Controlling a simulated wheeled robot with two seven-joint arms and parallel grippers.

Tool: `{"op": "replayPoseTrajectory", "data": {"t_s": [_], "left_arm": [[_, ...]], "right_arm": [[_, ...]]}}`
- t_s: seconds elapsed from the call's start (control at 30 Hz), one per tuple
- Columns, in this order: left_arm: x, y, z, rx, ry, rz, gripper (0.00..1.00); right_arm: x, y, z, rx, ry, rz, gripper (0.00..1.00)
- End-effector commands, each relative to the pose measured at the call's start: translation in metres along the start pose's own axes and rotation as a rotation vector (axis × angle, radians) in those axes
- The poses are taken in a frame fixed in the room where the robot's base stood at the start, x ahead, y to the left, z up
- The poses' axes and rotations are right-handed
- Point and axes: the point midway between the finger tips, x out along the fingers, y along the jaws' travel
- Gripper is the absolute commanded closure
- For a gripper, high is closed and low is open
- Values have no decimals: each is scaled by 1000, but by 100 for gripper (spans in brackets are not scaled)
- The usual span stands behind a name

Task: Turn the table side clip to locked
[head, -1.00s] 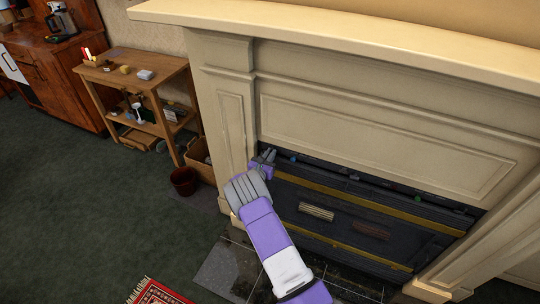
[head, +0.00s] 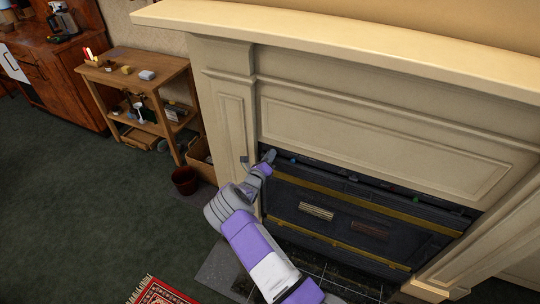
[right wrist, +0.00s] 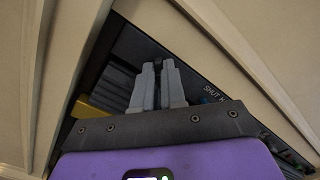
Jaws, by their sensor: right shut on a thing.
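My right gripper (head: 268,157) is at the upper left corner of the fireplace opening, against the dark panel (head: 345,232) with two yellow bands. In the right wrist view its fingers (right wrist: 158,66) are nearly together, closed on a narrow dark piece, which I take to be the table side clip. The fingers hide most of the clip, so I cannot tell its position. White lettering beginning "SHUT" (right wrist: 214,89) is on the dark surface right of the fingers. My left gripper is not in view.
The cream mantel (head: 380,125) and its left pillar (head: 232,120) closely border the gripper. A wooden shelf table (head: 138,88), a dark red bucket (head: 185,180) and a box (head: 201,160) stand to the left. The green carpet (head: 95,200) is mostly clear.

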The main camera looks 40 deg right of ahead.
Motion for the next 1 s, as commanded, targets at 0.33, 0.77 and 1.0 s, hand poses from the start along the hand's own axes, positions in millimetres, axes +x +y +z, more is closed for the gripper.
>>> {"op": "replayPoseTrajectory", "data": {"t_s": [0.33,0.77,1.0], "left_arm": [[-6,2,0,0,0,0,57],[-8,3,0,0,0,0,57],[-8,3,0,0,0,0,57]], "right_arm": [[-1,2,-1,-329,1,2,100],[-1,3,-2,-642,2,2,100],[-1,3,-3,-727,3,3,100]]}}
